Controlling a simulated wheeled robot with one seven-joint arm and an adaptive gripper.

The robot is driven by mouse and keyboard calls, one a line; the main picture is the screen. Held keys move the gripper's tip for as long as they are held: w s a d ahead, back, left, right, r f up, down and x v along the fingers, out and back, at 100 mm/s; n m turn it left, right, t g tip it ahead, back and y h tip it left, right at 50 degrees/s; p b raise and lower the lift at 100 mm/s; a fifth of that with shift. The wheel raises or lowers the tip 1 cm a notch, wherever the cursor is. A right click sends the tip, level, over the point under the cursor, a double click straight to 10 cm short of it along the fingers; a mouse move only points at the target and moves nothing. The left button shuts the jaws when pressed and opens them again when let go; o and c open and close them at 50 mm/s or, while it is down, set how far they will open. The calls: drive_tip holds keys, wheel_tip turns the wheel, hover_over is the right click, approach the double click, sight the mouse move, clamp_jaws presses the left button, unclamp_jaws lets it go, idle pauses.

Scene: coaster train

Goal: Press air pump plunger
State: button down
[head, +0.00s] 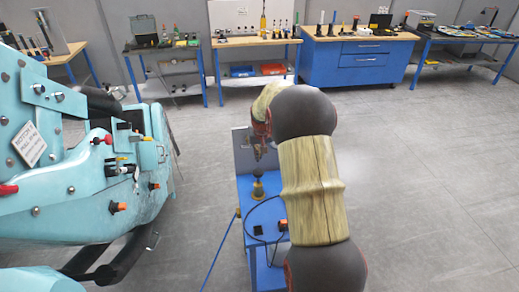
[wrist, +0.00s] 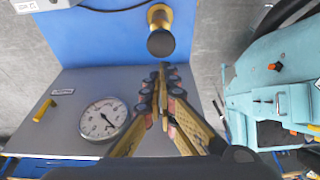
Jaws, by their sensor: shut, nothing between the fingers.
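The air pump plunger appears to be the dark round knob with a brass collar (wrist: 160,42) at the top centre of the wrist view, above a blue surface. In the head view it stands upright on the blue stand (head: 258,188). My gripper (wrist: 165,72) is shut and empty, its fingertips just below the knob in the wrist picture. In the head view my gripper (head: 259,152) is above the plunger, partly hidden by my arm. A gap seems to show between them there; the exact distance is unclear.
A grey panel (wrist: 62,92) with a round dial gauge (wrist: 103,119) and a yellow handle (wrist: 44,110) adjoins the blue surface. A turquoise coaster car (head: 80,190) stands to the left. Workbenches (head: 358,62) line the back wall. The floor at right is clear.

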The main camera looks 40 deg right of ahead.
sight(259, 171)
drive_tip(key=x, duration=0.4)
drive_tip(key=s+x, duration=0.1)
drive_tip(key=x, duration=0.1)
drive_tip(key=shift+w+a+f, duration=0.1)
drive_tip(key=shift+a+f, duration=0.1)
drive_tip(key=shift+a, duration=0.05)
wheel_tip(259, 171, down, 6)
drive_tip(key=b, duration=0.3)
drive_tip(key=shift+r, duration=0.1)
drive_tip(key=shift+r+p, duration=0.3)
drive_tip(key=shift+r, duration=0.2)
drive_tip(key=p+v, duration=0.1)
drive_tip(key=v, duration=1.2)
drive_tip(key=shift+w+d, duration=0.2)
drive_tip(key=shift+w, duration=0.15)
drive_tip(key=shift+r, duration=0.2)
